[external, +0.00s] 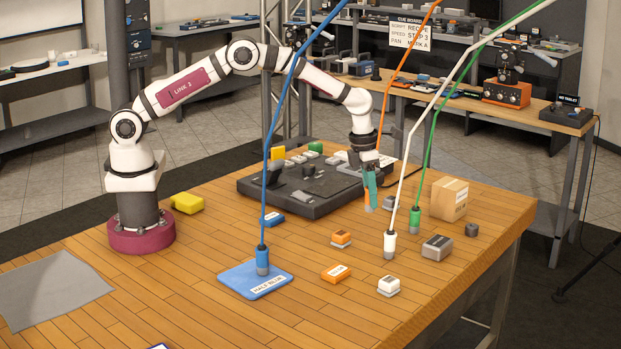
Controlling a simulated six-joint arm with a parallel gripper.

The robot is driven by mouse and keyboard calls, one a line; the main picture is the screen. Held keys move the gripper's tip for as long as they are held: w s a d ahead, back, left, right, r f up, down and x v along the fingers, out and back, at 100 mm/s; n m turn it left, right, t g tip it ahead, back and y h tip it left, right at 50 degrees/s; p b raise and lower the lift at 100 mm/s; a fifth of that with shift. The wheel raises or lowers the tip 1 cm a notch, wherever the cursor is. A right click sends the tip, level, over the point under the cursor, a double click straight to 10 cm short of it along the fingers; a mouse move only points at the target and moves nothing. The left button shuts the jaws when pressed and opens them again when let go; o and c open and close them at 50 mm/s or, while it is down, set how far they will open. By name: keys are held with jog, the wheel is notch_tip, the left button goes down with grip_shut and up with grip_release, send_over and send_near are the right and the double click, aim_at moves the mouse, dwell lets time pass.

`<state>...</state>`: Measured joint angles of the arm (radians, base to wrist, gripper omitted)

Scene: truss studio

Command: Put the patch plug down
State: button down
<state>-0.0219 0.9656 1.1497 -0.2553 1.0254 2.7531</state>
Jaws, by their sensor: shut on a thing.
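My gripper (371,194), with teal fingers, points down just off the right end of the dark console. It is shut on the orange-cabled patch plug (367,207), mostly hidden by the fingers; its orange cable (404,60) runs up out of view. I cannot tell whether the plug touches the table. A blue plug (262,262) stands on the blue mat (232,278). A white plug (389,245) and a green plug (415,221) stand on the wooden table to the right, each with its cable rising.
A dark console (262,193) lies behind the gripper. A cardboard box (448,199), a grey block (437,248) and a white-and-orange block (341,238) are nearby. An orange block (336,272) and white block (388,287) lie in front.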

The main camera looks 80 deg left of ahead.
jog(key=s+d+r, duration=0.4)
jog(key=s+d, duration=0.3)
jog(key=d, duration=0.3)
jog(key=s+d+r, duration=0.3)
jog(key=s+d, duration=0.4)
jog(key=d, duration=0.3)
jog(key=s+d+n, duration=0.2)
jog(key=s+d, duration=0.1)
jog(key=s, duration=1)
jog(key=s+d+n, duration=0.1)
jog(key=s+d, duration=0.3)
jog(key=s, duration=0.9)
send_over(249, 279)
jog(key=shift+y, duration=0.3)
jog(key=f, duration=0.7)
jog(key=shift+s+d, duration=0.15)
jog(key=shift+s, duration=0.25)
notch_tip(249, 279, down, 3)
jog(key=shift+w+f, duration=0.1)
jog(key=shift+f, duration=0.3)
jog(key=shift+f, duration=0.15)
